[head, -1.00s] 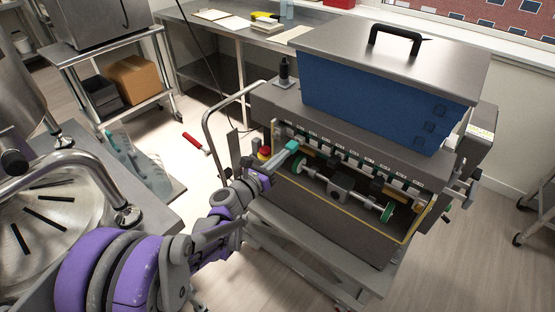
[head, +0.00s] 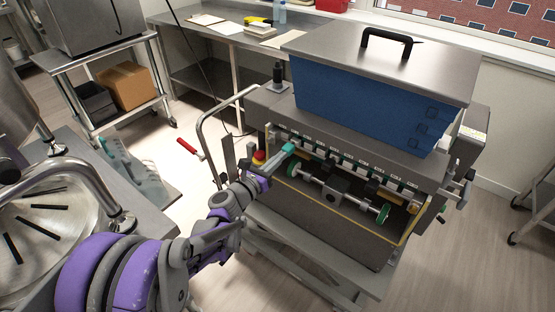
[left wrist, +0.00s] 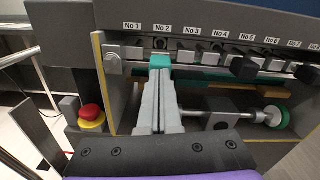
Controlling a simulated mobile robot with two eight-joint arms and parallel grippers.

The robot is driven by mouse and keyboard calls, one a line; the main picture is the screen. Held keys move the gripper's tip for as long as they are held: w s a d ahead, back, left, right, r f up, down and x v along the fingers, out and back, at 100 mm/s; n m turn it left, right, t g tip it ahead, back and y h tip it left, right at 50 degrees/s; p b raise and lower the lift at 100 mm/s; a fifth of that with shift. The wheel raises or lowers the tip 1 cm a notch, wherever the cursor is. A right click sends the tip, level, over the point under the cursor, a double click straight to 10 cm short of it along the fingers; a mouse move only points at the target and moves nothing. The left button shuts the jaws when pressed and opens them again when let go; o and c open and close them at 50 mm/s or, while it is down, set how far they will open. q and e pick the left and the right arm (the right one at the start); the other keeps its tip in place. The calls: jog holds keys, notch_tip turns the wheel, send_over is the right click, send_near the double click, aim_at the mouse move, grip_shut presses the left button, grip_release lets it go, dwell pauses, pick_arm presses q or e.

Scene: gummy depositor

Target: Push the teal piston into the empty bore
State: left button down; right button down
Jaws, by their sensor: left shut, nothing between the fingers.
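The teal piston (head: 289,148) is at the left part of the machine's front row. In the left wrist view the teal piston (left wrist: 160,60) sits below the "No 2" label, in line with the grey blocks beside it. My left gripper (head: 284,153) is shut and empty, its fingers pointing at the piston. In the left wrist view the fingertips (left wrist: 160,72) meet or nearly meet the piston's near face; I cannot tell whether they touch. The bore is hidden behind the piston and fingers, so its depth in it is unclear. My right gripper is not in view.
The depositor carries a blue hopper (head: 360,98). A red-and-yellow stop button (left wrist: 91,117) is left of my fingers. A shaft with a green wheel (left wrist: 276,117) lies to the right, below the row. A bent metal rail (head: 204,140) stands at the machine's left.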

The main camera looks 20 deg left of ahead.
pick_arm(q)
jog(key=shift+w+d, duration=0.2)
jog(key=shift+w, duration=0.25)
jog(key=v, duration=1.4)
jog(key=s+d+f+m+g+p, duration=0.25)
jog(key=s+d+m+g, duration=0.75)
jog(key=m, duration=1)
jog(key=s+a+m+g+y+p, duration=0.1)
jog(key=s+a+m+y+p, duration=0.2)
jog(key=s+m, duration=0.8)
jog(key=a+m+y, duration=0.2)
jog(key=y, duration=0.1)
jog(key=shift+f+m+g, duration=0.25)
jog(key=shift+m+g, duration=0.05)
jog(key=shift+m, duration=0.1)
